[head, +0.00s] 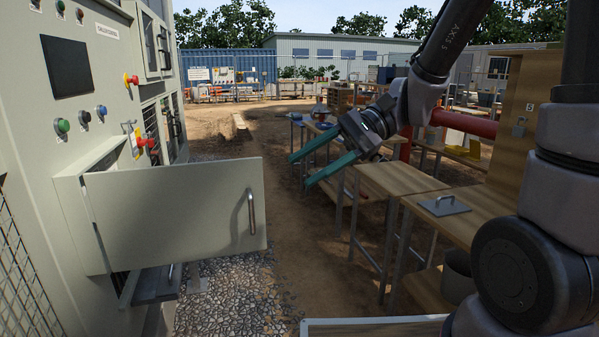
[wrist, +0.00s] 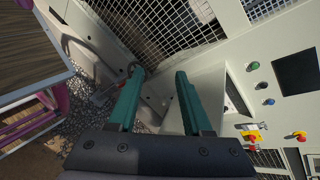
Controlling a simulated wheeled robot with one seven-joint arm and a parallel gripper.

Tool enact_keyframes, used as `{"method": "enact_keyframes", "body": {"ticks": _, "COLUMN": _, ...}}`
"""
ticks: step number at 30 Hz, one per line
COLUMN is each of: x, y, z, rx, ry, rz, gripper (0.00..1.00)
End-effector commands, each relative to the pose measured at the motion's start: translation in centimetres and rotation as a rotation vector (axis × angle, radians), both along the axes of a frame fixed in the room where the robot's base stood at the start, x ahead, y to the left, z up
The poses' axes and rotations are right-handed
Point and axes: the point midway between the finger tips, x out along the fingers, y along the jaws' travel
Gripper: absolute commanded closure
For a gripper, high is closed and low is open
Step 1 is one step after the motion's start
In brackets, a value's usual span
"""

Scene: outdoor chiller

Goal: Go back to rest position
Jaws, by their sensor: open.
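My gripper (head: 300,170) hangs in free air in the head view, between the chiller cabinet and the wooden benches. Its two teal fingers point left and are spread apart with nothing between them. The wrist view also shows the gripper (wrist: 159,72) with an empty gap. The grey chiller cabinet (head: 112,55) stands at the left. Its flap or drawer front (head: 180,210) with a metal handle (head: 251,212) stands out from the cabinet. The fingers are clear of it in the head view.
Wooden benches (head: 402,178) line the right side, one carrying a metal plate with a handle (head: 443,205). The cabinet carries a dark screen (head: 66,66) and coloured buttons. Gravel (head: 235,300) and open dirt lie between cabinet and benches. Wire mesh (wrist: 150,30) shows in the wrist view.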

Motion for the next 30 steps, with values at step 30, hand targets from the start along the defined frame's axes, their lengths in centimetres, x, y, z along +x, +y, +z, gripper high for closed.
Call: {"method": "enact_keyframes", "body": {"ticks": 30, "x": 3.3, "y": -22.7, "z": 8.9, "rx": -0.864, "ry": -1.002, "rz": -0.282, "gripper": 0.5}}
